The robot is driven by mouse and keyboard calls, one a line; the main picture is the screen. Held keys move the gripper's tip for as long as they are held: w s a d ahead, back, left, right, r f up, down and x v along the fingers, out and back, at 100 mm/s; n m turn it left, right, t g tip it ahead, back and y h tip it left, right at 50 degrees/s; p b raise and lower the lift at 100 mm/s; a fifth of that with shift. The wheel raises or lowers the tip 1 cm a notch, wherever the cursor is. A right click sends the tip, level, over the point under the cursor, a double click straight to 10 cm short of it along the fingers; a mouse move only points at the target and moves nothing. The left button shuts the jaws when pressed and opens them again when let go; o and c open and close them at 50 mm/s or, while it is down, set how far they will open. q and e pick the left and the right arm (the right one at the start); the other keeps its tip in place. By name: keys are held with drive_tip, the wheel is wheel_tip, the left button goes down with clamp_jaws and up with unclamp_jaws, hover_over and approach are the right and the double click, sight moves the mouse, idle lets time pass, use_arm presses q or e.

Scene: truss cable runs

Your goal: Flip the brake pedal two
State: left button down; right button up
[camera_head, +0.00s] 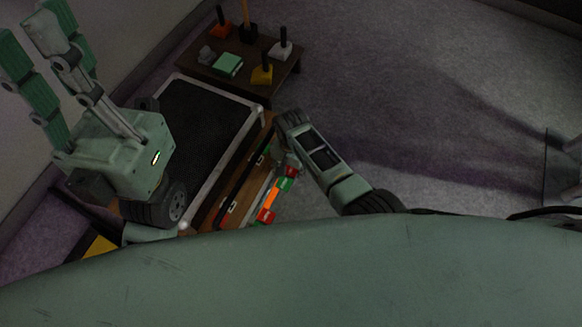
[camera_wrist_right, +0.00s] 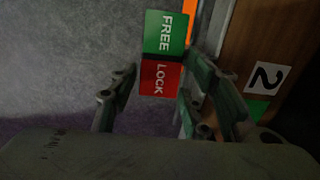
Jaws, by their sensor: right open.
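The brake pedal two shows in the right wrist view as a rocker with a green FREE half (camera_wrist_right: 165,33) and a red LOCK half (camera_wrist_right: 159,78). A wooden panel beside it carries a white "2" label (camera_wrist_right: 266,77). My right gripper (camera_wrist_right: 160,72) is open, with one finger on each side of the red half; contact cannot be told. In the head view the right gripper (camera_head: 286,163) is small and partly hidden by its own arm, just above the pedal's red and green parts (camera_head: 285,184). My left gripper (camera_head: 42,48) is open and empty at the upper left, far from the pedal.
Another red pedal part (camera_head: 265,215) and an orange piece (camera_head: 271,199) lie along the same edge. A black-topped cart with a pale frame (camera_head: 205,120) stands beside it.

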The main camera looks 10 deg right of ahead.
drive_tip(key=shift+c, duration=0.5)
drive_tip(key=c, duration=0.8)
drive_tip(key=shift+o, duration=0.2)
drive_tip(key=shift+w+d+f+g+y+b, duration=0.3)
drive_tip(key=shift+g+y+b, duration=0.2)
drive_tip(key=shift+g, duration=0.3)
drive_tip(key=shift+g+y+b, duration=0.3)
drive_tip(key=shift+g+b, duration=0.1)
drive_tip(key=o, duration=0.9)
drive_tip(key=shift+c, duration=0.2)
drive_tip(key=shift+a, duration=0.1)
drive_tip(key=shift+r, duration=0.15)
